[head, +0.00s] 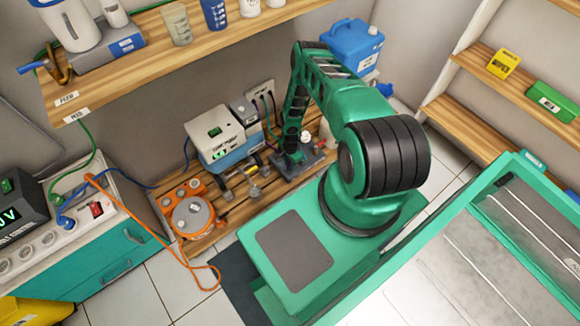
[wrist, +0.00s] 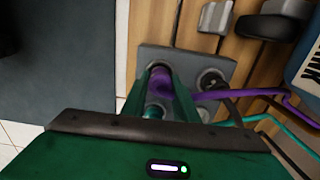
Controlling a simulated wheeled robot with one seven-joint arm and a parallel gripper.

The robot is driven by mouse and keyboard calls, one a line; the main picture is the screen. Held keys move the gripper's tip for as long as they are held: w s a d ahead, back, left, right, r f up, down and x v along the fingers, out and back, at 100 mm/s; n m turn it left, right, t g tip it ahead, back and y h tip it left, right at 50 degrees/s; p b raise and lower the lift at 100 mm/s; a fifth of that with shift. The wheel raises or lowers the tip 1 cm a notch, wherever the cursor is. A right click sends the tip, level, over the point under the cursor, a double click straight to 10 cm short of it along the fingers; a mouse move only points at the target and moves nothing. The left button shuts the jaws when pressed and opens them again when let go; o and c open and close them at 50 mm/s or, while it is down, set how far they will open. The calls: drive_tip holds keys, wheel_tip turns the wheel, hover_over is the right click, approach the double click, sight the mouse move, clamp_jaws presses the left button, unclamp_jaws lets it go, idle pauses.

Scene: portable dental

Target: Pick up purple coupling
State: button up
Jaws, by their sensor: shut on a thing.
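The purple coupling (wrist: 161,80) is between the fingers of my gripper (wrist: 160,73) in the wrist view, and the gripper is shut on it. A purple hose (wrist: 225,95) runs off to the right from there. The coupling is at a grey mounting plate (wrist: 230,63); whether it is still seated or lifted I cannot tell. A teal coupling (wrist: 155,112) shows lower down between the fingers, with a teal hose to the right. In the head view my gripper (head: 293,156) is over the grey plate (head: 312,161), and the purple coupling is too small to make out.
The plate is on a slatted wooden shelf (head: 238,208). A white and blue compressor (head: 222,140) stands to its left, with small metal fittings in front. An orange round device (head: 191,218) is further left. A wooden shelf (head: 160,58) overhangs behind. A blue jug (head: 350,45) stands beyond my arm.

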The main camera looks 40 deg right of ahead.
sight(289, 165)
drive_tip(key=r, duration=0.4)
drive_tip(key=shift+s+a, duration=0.15)
drive_tip(key=shift+a, duration=0.2)
drive_tip(key=s+a+r, duration=0.5)
drive_tip(key=a+r, duration=0.1)
drive_tip(key=a, duration=0.3)
drive_tip(key=shift+a, duration=0.3)
drive_tip(key=shift+r, duration=0.15)
